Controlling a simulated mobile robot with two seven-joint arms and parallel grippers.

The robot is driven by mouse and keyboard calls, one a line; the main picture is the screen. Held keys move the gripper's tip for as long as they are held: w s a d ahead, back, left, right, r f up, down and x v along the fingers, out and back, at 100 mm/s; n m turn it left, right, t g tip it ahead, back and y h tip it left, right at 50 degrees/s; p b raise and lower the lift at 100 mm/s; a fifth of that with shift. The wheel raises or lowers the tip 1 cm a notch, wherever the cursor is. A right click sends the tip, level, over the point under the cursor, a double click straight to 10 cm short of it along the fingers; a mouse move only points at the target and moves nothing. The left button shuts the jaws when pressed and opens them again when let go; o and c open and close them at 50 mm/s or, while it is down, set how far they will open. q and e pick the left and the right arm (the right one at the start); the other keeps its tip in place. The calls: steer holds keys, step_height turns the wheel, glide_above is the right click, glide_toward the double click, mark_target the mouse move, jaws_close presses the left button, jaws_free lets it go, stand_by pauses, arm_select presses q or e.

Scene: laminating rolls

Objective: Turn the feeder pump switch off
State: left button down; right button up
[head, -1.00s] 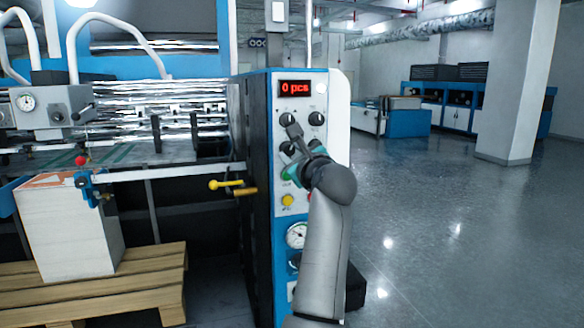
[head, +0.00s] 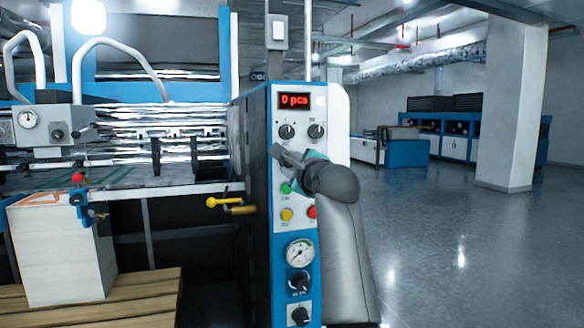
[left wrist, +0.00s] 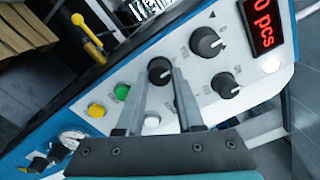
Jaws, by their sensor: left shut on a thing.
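The control panel (head: 297,180) is the white face of a blue-edged cabinet with black rotary knobs, buttons and a gauge. My left gripper (head: 277,152) is at the panel, below the upper left knob (head: 287,132). In the left wrist view its two fingers (left wrist: 159,74) stand on either side of a black knob (left wrist: 159,66) and are shut on it. The labels are too small to read, so I cannot tell which knob is the feeder pump switch. My right gripper is not in view.
A green button (head: 287,188), a yellow button (head: 287,214) and a red button (head: 312,212) sit below my gripper. A yellow-ended lever (head: 212,202) juts out left of the cabinet. The floor to the right is open.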

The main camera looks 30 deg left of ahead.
arm_select(q)
steer(key=c, duration=0.5)
jaws_free()
steer(key=shift+c, duration=0.2)
